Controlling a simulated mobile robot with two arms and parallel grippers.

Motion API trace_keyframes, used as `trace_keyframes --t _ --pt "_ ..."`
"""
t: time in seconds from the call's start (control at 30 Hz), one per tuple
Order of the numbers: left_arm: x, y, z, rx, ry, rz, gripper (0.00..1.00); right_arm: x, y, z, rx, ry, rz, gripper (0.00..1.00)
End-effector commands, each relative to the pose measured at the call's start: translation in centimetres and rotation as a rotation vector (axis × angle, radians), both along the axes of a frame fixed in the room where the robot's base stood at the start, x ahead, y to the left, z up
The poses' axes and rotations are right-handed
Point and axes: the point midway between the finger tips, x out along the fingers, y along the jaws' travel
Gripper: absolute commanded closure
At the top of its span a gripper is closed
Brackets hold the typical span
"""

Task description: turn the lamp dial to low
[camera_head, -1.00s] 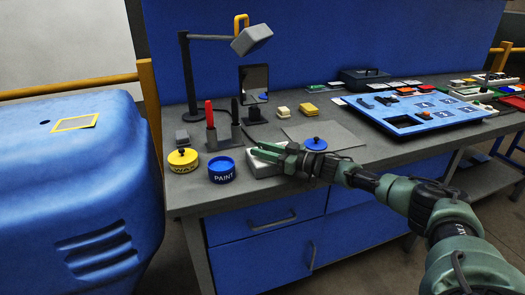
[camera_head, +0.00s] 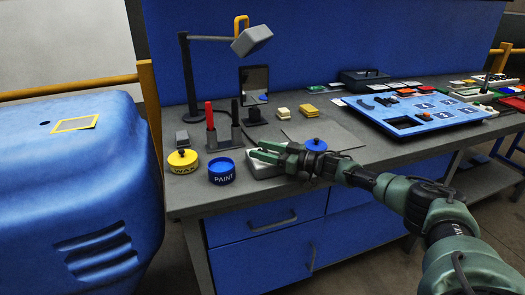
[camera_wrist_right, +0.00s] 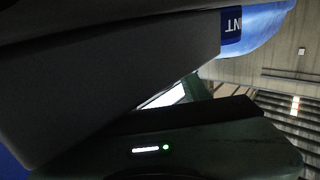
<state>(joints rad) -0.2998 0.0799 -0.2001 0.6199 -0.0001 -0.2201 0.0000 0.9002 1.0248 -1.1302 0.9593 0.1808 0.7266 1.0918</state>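The desk lamp (camera_head: 252,40) has a dark post, a horizontal arm and a grey head with a yellow handle, at the back left of the bench. A low pale box (camera_head: 262,171) lies at the bench's front edge, partly hidden by my right gripper. I cannot make out a dial or its setting. My right gripper (camera_head: 261,151) is over the box with its two fingers apart and nothing visible between them. In the right wrist view the dark fingers fill much of the picture, with a pale strip (camera_wrist_right: 165,97) in the gap. My left gripper is not in view.
A blue PAINT tin (camera_head: 222,172) and a yellow WAX tin (camera_head: 183,162) stand left of the box. A blue-lidded round item (camera_head: 316,145) is close behind my right wrist. A holder (camera_head: 222,137) with red and dark tools and a mirror (camera_head: 254,84) stand behind.

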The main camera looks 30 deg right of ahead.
Motion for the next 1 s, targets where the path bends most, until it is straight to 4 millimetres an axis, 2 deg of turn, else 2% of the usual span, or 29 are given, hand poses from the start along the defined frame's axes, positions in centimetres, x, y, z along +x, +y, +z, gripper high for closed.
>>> trace_keyframes --t 0.17,0.4,0.53,1.0 --pt "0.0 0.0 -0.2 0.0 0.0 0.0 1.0 -1.3 -0.9 -0.2 -0.002 0.003 -0.001 0.52" --pt "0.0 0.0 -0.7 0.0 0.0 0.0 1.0 -4.8 -3.1 -0.2 -0.003 0.003 -0.002 0.52" --pt "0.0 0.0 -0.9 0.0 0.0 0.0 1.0 -6.1 -3.8 -0.2 -0.001 0.001 -0.001 0.52" --pt "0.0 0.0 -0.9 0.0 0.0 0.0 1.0 -6.6 -4.2 0.0 0.0 -0.001 -0.001 0.52"
